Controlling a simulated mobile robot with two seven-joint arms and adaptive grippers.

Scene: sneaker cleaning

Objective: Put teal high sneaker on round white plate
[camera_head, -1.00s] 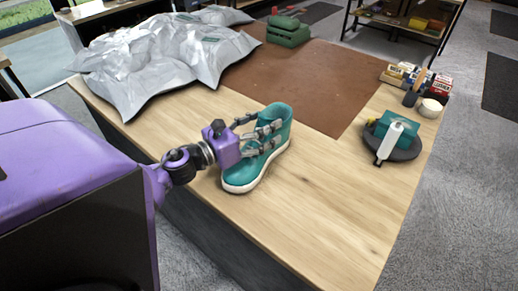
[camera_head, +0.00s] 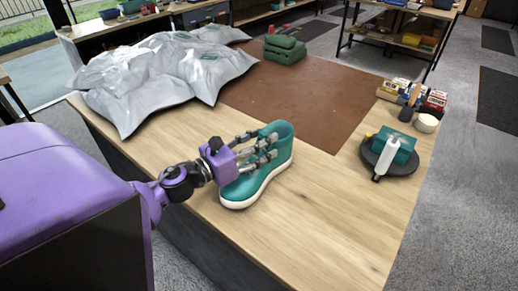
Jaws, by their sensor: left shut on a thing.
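The teal high sneaker (camera_head: 247,187) with a white sole is upright on the wooden table, left of the middle of the head view. Its toe points toward the lower left, near the table's front edge. My left gripper (camera_head: 262,147) is shut on the upper part of the sneaker, its fingers across the near side. I cannot tell whether the sole touches the wood or hangs just above it. No round white plate is clearly visible. My right gripper is not in view.
Silver-grey bags (camera_head: 165,70) cover the table's back left. A brown mat (camera_head: 300,100) lies behind the sneaker, with a green object (camera_head: 284,50) at its back. A dark round tray (camera_head: 402,163) holds a teal box (camera_head: 396,147) and white bottle (camera_head: 383,163). The right front wood is clear.

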